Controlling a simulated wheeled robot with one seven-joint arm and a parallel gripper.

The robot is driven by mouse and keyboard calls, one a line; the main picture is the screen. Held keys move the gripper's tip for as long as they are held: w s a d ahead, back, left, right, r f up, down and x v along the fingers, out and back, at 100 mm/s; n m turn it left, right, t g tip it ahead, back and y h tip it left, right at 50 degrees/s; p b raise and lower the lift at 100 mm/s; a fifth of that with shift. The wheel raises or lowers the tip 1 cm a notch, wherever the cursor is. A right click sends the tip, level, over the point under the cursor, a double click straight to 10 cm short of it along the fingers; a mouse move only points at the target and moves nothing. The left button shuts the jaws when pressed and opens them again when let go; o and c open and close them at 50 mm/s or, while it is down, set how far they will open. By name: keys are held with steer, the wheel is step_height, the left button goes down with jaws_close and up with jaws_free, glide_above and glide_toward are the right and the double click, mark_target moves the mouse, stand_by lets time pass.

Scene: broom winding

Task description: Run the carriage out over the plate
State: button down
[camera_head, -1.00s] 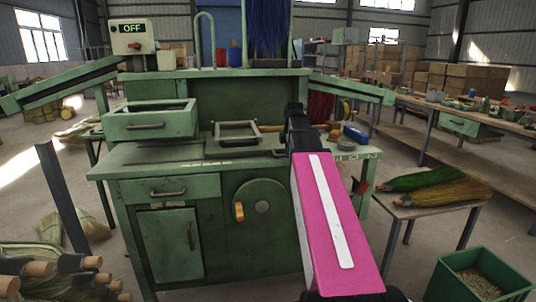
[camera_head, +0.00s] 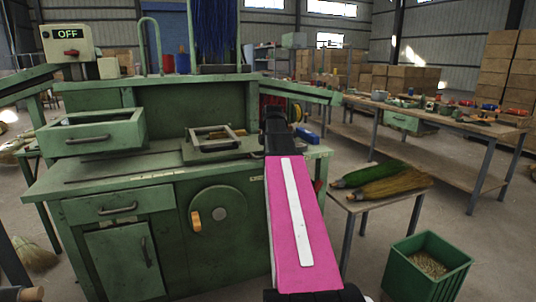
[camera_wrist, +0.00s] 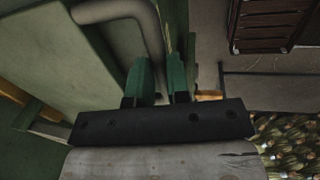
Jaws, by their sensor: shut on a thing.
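In the head view, a green box with a front handle (camera_head: 92,131) stands at the left of the green machine's top. An open square frame with a dark handle (camera_head: 214,136) sits on a raised green plate (camera_head: 190,153) right of it. Which one is the carriage I cannot tell. My gripper (camera_wrist: 162,68) shows green fingers in the wrist view, shut on a thick grey bent bar (camera_wrist: 147,28) beside a pale green panel (camera_wrist: 45,60). In the head view my dark wrist and pink arm reach to the machine's right end. The fingers and bar are hidden there.
The machine's handwheel (camera_head: 218,217) is low in front. A small table with brooms (camera_head: 385,185) and a green bin (camera_head: 427,268) stand to the right. A long workbench (camera_head: 440,125) stands beyond. Open floor lies between them.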

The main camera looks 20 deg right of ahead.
steer(key=c, duration=1.1)
jaws_free()
steer(key=shift+d, duration=0.35)
step_height(320, 180, up, 11)
steer(key=s, duration=0.2)
steer(key=shift+f, duration=0.15)
steer(key=shift+a, duration=0.1)
